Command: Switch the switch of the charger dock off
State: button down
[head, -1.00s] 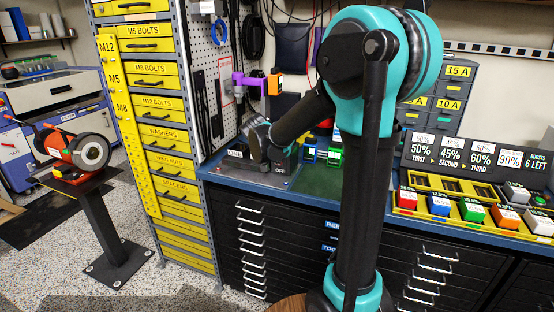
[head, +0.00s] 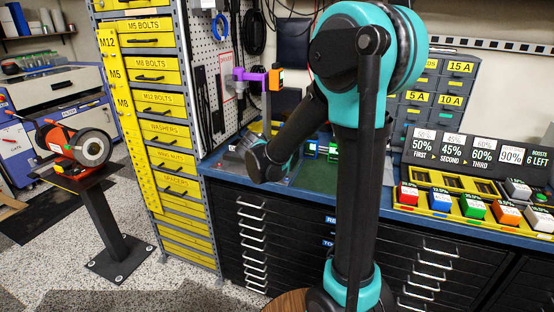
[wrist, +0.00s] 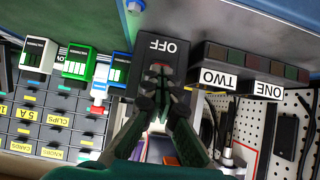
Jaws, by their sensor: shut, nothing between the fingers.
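A small red switch (wrist: 160,68) shows on that plate below the OFF lettering. My gripper (wrist: 163,100) is shut and empty, with its tips over the lower part of the plate, very close to the switch. I cannot tell whether they touch it. In the head view my arm covers most of the dock (head: 232,155), and the gripper tips and switch are hidden.
Slots labelled TWO and ONE (wrist: 236,82) adjoin the plate. Green and blue boxes (wrist: 78,62) stand to its left in the wrist view. Yellow drawers (head: 165,100) stand left of the bench.

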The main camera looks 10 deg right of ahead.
jog(key=shift+f, duration=0.3)
dwell(0.4)
jog(key=shift+s, duration=0.1)
jog(key=shift+r, duration=0.8)
